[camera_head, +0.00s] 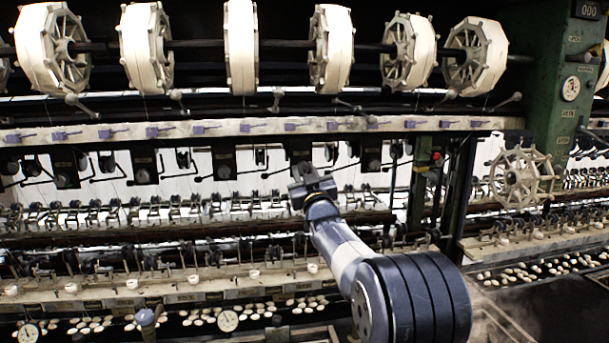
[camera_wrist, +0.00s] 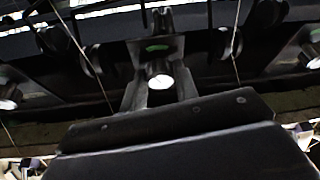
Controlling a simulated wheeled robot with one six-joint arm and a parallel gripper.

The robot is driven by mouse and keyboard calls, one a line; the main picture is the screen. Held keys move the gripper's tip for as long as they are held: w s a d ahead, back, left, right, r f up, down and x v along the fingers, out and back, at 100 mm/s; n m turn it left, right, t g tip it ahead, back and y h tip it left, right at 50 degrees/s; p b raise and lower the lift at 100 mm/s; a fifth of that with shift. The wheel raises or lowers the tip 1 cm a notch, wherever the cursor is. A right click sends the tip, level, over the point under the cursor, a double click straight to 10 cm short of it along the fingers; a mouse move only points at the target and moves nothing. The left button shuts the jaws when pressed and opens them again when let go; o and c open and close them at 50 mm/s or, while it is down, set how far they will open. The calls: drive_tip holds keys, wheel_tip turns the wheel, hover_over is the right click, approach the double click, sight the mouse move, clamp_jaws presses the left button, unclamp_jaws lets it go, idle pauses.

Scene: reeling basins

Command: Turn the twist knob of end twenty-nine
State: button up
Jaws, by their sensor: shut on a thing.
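A row of dark boxes with small twist knobs runs under the long pale rail in the head view. My gripper (camera_head: 303,174) reaches up to one of these boxes near the middle and is shut on its knob, which my fingers mostly hide in this view. In the wrist view, my gripper (camera_wrist: 159,90) has its fingers on either side of a knob (camera_wrist: 160,82) with a pale round face. A green oval mark sits just above it. No readable end number shows.
Similar knobs flank it at the left (camera_wrist: 8,98) and right (camera_wrist: 310,58). Thin threads run past on both sides. Large white reels (camera_head: 240,45) hang above. A basin bench (camera_head: 190,284) with pale cocoons lies below, and a green post (camera_head: 560,90) stands right.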

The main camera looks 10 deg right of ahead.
drive_tip(key=m+h+b, duration=0.2)
drive_tip(key=m+b, duration=0.1)
drive_tip(key=shift+a+f+b, duration=0.15)
drive_tip(key=shift+f+b, duration=0.1)
drive_tip(key=shift+b, duration=0.05)
drive_tip(key=shift+r+m+h+b, duration=0.2)
drive_tip(key=shift+m+h, duration=0.5)
drive_tip(key=shift+m, duration=0.65)
drive_tip(key=shift+r+m+h+b, duration=0.1)
drive_tip(key=shift+m+h+b, duration=0.1)
drive_tip(key=shift+m+h, duration=0.85)
drive_tip(key=shift+m+y, duration=0.35)
drive_tip(key=shift+m, duration=0.05)
drive_tip(key=o, duration=1)
drive_tip(key=b+v, duration=0.4)
drive_tip(key=v, duration=0.7)
drive_tip(key=shift+r, duration=0.1)
drive_tip(key=shift+w, duration=0.1)
